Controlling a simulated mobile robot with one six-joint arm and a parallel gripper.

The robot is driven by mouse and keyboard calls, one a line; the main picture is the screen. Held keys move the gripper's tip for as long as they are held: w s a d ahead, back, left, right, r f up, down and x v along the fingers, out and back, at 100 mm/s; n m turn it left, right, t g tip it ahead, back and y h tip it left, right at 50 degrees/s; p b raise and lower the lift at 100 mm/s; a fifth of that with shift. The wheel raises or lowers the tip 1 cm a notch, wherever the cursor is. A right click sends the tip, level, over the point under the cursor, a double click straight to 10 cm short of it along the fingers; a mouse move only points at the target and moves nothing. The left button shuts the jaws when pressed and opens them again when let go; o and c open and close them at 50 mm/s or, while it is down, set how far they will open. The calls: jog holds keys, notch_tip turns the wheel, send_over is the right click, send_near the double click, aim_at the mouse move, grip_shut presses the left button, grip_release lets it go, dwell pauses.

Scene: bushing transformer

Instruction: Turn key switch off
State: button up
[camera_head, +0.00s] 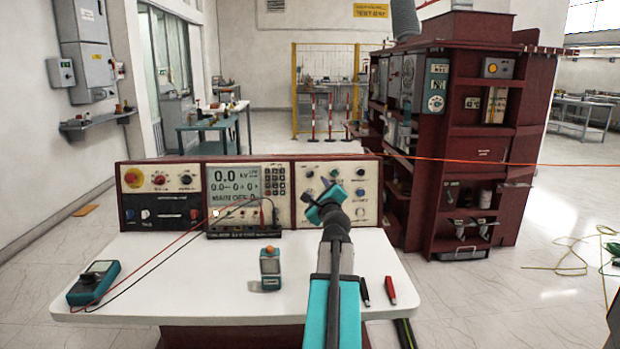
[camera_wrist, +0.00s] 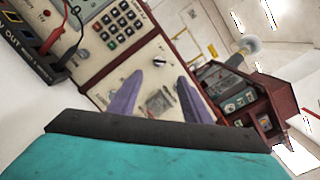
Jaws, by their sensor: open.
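The control console stands at the back of the white table. Its right panel (camera_head: 360,205) is cream with several knobs and lights, and my gripper (camera_head: 326,198) is in front of its left part, hiding some of it. In the wrist view my gripper (camera_wrist: 160,76) has its two purple fingers apart and nothing between them. Beyond the fingers the panel shows a black knob (camera_wrist: 159,61) and a small grey square patch (camera_wrist: 160,101). I cannot tell which control is the key switch. The middle display (camera_head: 235,183) reads 0.0 kV and "MAIN OFF".
A teal meter (camera_head: 93,283) with red and black leads lies at the table's left. A small teal device with an orange top (camera_head: 270,268) stands mid-table. A red pen (camera_head: 390,290) lies at the right, beside my arm. A dark red cabinet (camera_head: 455,150) stands behind right.

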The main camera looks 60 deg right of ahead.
aim_at(310, 175)
jog(key=b+x, duration=0.1)
jog(key=x, duration=1.1)
jog(key=shift+w+d, duration=0.25)
dwell(0.5)
jog(key=c, duration=1)
jog(key=shift+c, duration=0.2)
